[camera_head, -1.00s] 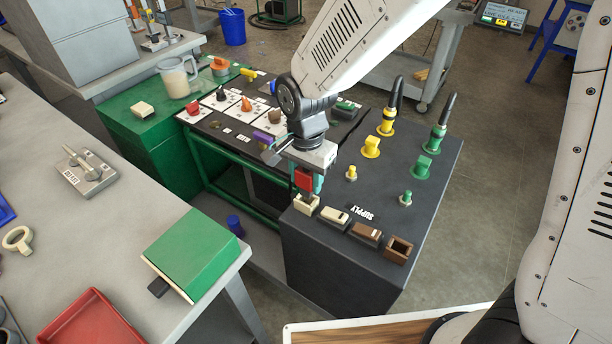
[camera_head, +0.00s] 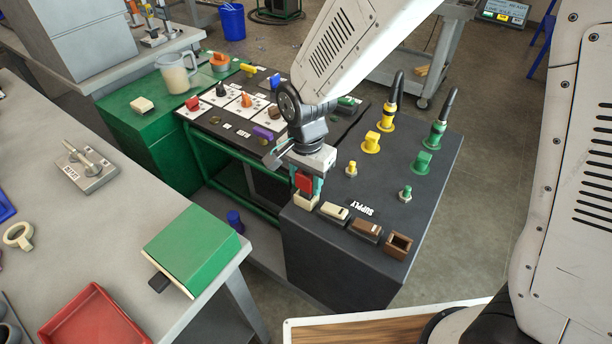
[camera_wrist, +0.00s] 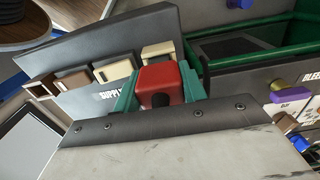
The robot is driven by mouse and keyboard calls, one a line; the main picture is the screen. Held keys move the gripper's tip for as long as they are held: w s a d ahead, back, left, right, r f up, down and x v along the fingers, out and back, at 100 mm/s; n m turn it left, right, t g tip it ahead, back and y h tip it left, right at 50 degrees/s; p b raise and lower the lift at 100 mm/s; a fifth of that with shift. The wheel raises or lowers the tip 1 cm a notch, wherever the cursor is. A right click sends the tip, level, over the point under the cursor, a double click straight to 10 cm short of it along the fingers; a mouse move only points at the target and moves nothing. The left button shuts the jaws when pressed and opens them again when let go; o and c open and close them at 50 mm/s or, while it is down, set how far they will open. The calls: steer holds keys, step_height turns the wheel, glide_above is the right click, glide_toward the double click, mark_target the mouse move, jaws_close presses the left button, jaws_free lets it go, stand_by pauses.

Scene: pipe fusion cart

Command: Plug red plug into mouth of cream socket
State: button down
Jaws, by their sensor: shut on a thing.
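The red plug (camera_head: 304,183) is held between the teal fingers of my gripper (camera_head: 309,187). It also shows in the wrist view as a red block (camera_wrist: 160,84) with a dark round spot, with the teal fingers on both sides. The cream socket (camera_head: 304,203) is at the near left corner of the dark supply cabinet. The plug is directly above the socket and close to it, its lower end at the mouth; I cannot tell how far it is inside. In the wrist view the cream socket (camera_wrist: 158,50) shows behind the plug, mostly hidden.
Right of the socket on the cabinet top (camera_head: 385,180) are a cream-covered socket (camera_head: 334,212), a brown-covered socket (camera_head: 366,230) and an open brown socket (camera_head: 398,246). Yellow and green fittings (camera_head: 371,142) stand farther back. A green-railed panel (camera_head: 235,125) is to the left.

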steer(key=shift+f, duration=0.95)
steer(key=c, duration=0.7)
jaws_free()
step_height(320, 180, up, 8)
steer(key=shift+f, duration=0.1)
